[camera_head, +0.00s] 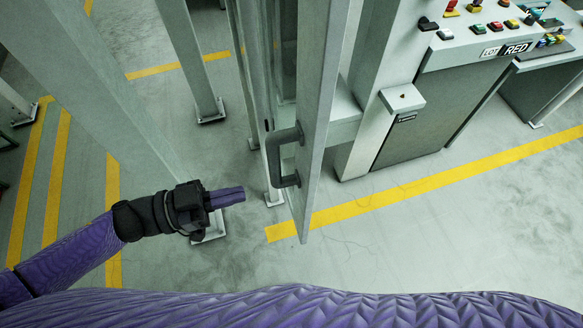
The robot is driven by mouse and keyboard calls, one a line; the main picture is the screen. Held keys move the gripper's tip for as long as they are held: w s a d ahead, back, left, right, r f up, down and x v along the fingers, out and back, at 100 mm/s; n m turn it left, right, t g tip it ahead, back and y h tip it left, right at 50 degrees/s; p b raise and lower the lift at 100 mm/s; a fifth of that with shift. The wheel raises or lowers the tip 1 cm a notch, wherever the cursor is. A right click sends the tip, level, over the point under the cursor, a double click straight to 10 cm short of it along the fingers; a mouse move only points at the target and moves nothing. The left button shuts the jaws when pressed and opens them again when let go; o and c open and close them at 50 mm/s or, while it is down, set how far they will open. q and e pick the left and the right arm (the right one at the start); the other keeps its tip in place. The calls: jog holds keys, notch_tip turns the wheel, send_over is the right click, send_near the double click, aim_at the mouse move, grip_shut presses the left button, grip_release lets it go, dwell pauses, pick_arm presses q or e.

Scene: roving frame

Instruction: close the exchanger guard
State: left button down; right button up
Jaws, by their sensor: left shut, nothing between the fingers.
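The guard (316,110) is a tall grey-framed door, seen nearly edge-on and standing out toward me, so it looks open. Its dark D-shaped handle (271,155) sticks out from the left side of the frame, near the lower end. My left gripper (243,195) is shut and empty. In the picture it is just left of and below the handle, with a visible gap between them, its fingers pointing right. How far apart they are in depth is hard to tell. My right gripper is out of view.
Grey posts (190,60) stand on floor plates at the left. A small latch-like box (402,98) sits on the post right of the guard. A control console (470,45) with coloured buttons and a "LOT RED" label stands behind. The floor at lower right is clear, with yellow lines.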

aim_at(306, 176)
pick_arm(q)
jog(key=p+x, duration=0.1)
jog(key=x, duration=0.9)
jog(key=shift+d, duration=0.1)
jog(key=shift+w, duration=0.1)
